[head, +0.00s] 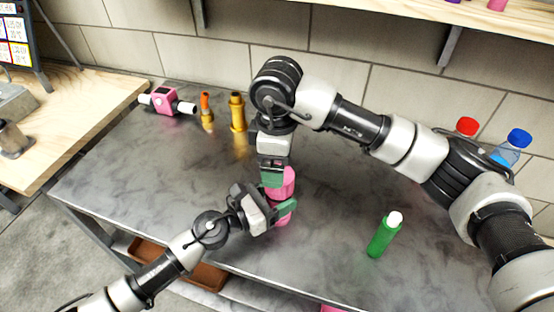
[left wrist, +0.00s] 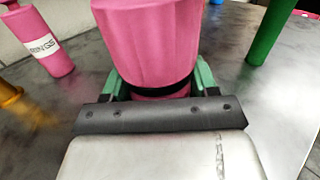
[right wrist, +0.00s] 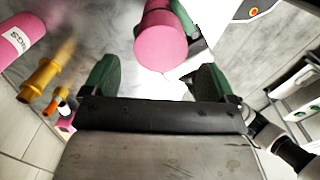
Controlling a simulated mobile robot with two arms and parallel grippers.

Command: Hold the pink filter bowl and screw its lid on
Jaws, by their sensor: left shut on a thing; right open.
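My left gripper (head: 281,209) is shut around the lower part from the left. My right gripper (head: 273,180) comes down from above, open, beside the upper part. In the right wrist view a pink round end (right wrist: 162,45) shows between and beyond its fingers.
A green bottle (head: 383,236) with a white cap stands to the right. Yellow fitting (head: 237,112), orange-tipped fitting (head: 206,113) and pink unit with white pipe ends (head: 166,101) stand at the back left. A labelled pink cylinder (left wrist: 47,45) stands nearby in the left wrist view.

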